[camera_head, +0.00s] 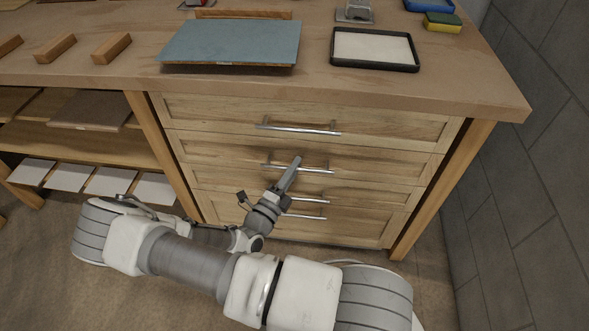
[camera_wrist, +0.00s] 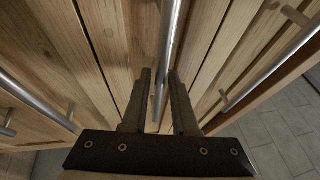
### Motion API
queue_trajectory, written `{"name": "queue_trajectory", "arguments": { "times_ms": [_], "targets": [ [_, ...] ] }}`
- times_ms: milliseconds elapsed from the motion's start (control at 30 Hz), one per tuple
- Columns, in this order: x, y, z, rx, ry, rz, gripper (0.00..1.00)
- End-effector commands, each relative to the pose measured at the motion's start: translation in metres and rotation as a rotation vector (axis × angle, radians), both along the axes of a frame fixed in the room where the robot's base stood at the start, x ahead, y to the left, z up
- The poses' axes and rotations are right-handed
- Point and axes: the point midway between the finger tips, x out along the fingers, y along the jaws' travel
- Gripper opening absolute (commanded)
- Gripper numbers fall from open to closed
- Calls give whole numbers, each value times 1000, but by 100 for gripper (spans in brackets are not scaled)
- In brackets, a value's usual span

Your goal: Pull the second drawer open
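The second drawer (camera_head: 220,152) is in the cabinet under the bench, second from the top, and looks closed. Its silver bar handle (camera_head: 318,171) runs across the middle of its front. My gripper (camera_head: 298,160) is at this handle, seen from behind and above in the head view. In the wrist view the gripper's two dark fingers (camera_wrist: 160,78) stand apart. A handle bar (camera_wrist: 171,40) runs between them, nearer the right finger, with a gap visible on the left. Whether the fingers touch the bar is unclear.
The top drawer's handle (camera_head: 298,129) is just above; two lower handles (camera_head: 308,200) (camera_head: 306,215) are partly behind my gripper. The bench top (camera_head: 440,88) overhangs the drawers and bears a blue-grey panel (camera_head: 230,42) and a black tray (camera_head: 415,66). A grey wall (camera_head: 520,190) stands at the right.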

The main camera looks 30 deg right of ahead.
Motion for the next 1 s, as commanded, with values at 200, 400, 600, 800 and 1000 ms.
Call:
{"name": "queue_trajectory", "arguments": {
  "times_ms": [200,400,600,800,1000],
  "targets": [
    [1,-2,0,1,1,0,27],
    [1,-2,0,1,1,0,6],
    [1,-1,0,0,0,0,0],
    [1,-1,0,0,0,0,0],
    [1,-1,0,0,0,1,0]
  ]
}}
